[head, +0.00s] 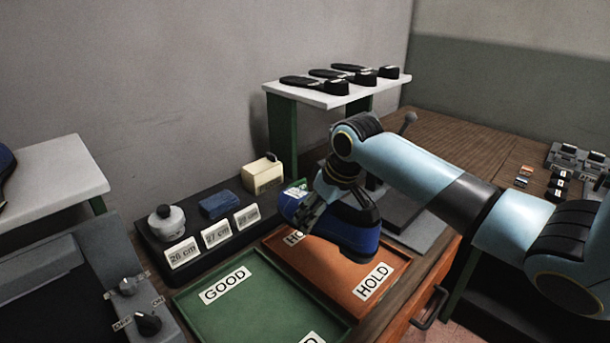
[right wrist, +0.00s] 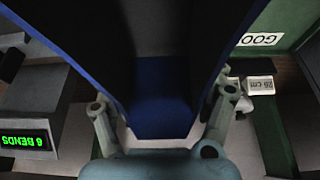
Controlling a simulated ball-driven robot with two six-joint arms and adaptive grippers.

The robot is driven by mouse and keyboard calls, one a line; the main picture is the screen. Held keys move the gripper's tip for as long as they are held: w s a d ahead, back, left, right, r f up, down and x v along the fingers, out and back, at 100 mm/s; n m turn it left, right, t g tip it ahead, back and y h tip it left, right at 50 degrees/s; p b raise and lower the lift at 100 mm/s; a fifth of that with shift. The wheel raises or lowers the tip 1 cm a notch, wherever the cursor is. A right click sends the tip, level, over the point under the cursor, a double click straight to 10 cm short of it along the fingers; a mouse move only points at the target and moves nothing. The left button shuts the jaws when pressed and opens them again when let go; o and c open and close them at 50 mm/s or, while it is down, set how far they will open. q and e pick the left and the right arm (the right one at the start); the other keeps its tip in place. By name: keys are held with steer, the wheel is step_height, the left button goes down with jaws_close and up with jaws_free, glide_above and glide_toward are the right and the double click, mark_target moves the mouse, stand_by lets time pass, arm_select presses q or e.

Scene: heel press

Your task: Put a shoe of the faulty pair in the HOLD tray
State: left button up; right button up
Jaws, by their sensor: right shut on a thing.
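A dark shoe with blue parts (head: 345,228) is held by my right gripper (head: 325,210) above the HOLD tray. In the right wrist view the shoe (right wrist: 165,95) fills the middle, between the two fingers. The orange HOLD tray (head: 405,260) lies on the bench, partly hidden by the shoe; I cannot tell whether the shoe touches it. The green GOOD tray (head: 250,305) is beside it on the left and looks empty where it shows. My left gripper is not in view.
A white shelf (head: 335,92) with several dark soles stands at the back. A green display (right wrist: 24,139) reads 6 BENDS.

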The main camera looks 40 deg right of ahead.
steer(key=shift+s+a, duration=0.2)
steer(key=shift+a, duration=0.1)
steer(key=shift+s+f, duration=0.1)
steer(key=shift+f, duration=0.05)
steer(key=shift+f+b, duration=0.45)
step_height(320, 180, down, 5)
steer(key=b, duration=0.6)
step_height(320, 180, down, 3)
steer(key=shift+r+b, duration=0.15)
steer(key=shift+b, duration=0.5)
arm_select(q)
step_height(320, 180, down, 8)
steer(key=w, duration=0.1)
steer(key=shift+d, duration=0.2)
arm_select(e)
steer(key=shift+f, duration=0.6)
arm_select(q)
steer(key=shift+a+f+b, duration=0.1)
steer(key=shift+b, duration=0.25)
arm_select(e)
steer(key=shift+f, duration=0.45)
steer(key=o, duration=1.5)
